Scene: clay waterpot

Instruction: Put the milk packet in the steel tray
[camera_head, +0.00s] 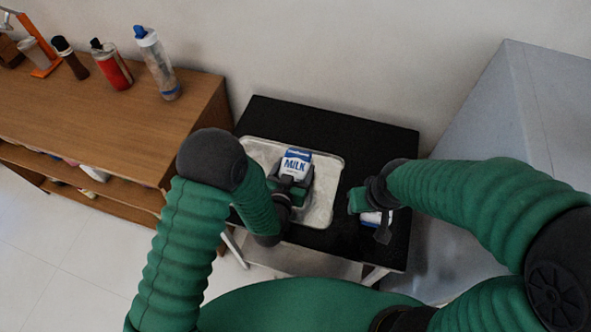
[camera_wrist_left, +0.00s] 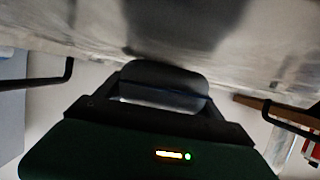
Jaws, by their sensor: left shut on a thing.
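The milk packet (camera_head: 296,166) is a small white and blue carton with "MILK" on its front. It is over the steel tray (camera_head: 334,172), within its rim in the head view. My left gripper (camera_head: 291,184) is shut on the packet's near side. I cannot tell whether the packet's base touches the tray, since the gripper hides it. In the left wrist view, a blurred grey metallic surface fills the top and the packet is not clear. My right gripper (camera_head: 371,214) is low over the black table, right of the tray, at a partly hidden white and blue thing (camera_head: 371,218).
The tray lies on a black table (camera_head: 385,150) against the wall. A wooden shelf (camera_head: 120,135) at the left bears a clear bottle (camera_head: 157,64), a red can (camera_head: 111,66) and other items. A grey cabinet (camera_head: 520,110) stands at the right. The table's back strip is clear.

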